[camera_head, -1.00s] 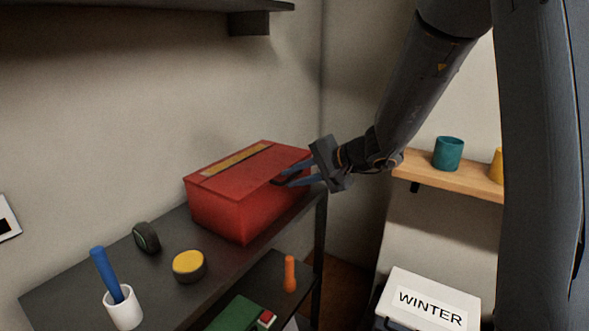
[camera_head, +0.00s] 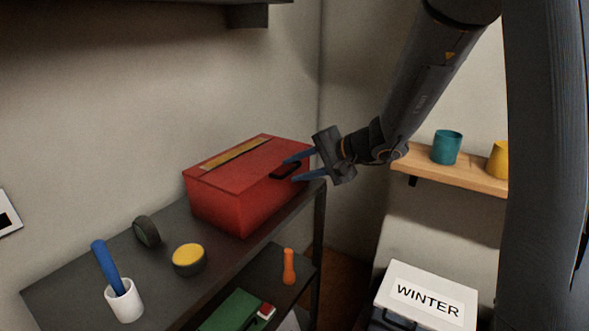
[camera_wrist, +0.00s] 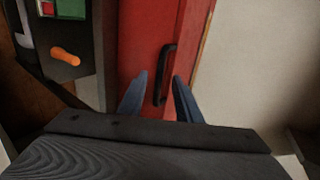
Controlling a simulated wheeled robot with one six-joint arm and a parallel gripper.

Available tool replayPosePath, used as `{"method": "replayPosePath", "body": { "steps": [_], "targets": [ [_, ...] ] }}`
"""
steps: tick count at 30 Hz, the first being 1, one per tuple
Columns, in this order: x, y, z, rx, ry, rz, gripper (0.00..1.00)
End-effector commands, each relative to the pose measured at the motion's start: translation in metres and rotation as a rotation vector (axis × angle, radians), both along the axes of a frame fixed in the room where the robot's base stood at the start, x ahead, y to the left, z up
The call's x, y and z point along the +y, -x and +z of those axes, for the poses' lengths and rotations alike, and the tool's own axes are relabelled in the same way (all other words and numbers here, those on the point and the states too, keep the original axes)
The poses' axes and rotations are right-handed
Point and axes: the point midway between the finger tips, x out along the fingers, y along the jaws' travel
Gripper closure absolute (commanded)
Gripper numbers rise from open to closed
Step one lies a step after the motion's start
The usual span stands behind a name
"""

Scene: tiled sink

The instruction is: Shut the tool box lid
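The red tool box (camera_head: 235,203) stands on the dark shelf top against the wall. Its lid (camera_head: 250,165), with a tan strip along the top, lies down over the box, and I make out no clear gap. A black handle (camera_head: 286,170) is on the side near my gripper. My gripper (camera_head: 303,168) is open at the right end of the box, its blue fingers spread beside the handle. In the wrist view the handle (camera_wrist: 165,74) lies between and just beyond the fingertips (camera_wrist: 158,85); I see no grip on it.
On the shelf top (camera_head: 75,275) are a white cup (camera_head: 124,302) with a blue stick, a yellow-topped round item (camera_head: 189,260) and a dark disc (camera_head: 147,232). An orange item (camera_head: 288,267) is on the lower shelf. A wooden wall shelf (camera_head: 455,174) is at right.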

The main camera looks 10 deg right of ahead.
Motion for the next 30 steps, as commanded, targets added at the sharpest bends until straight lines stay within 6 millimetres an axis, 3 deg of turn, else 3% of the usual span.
{"method": "replayPosePath", "body": {
  "steps": [30],
  "targets": [
    [-0.044,0.034,0.034,0.0,0.0,-0.001,0.69]
  ]
}}
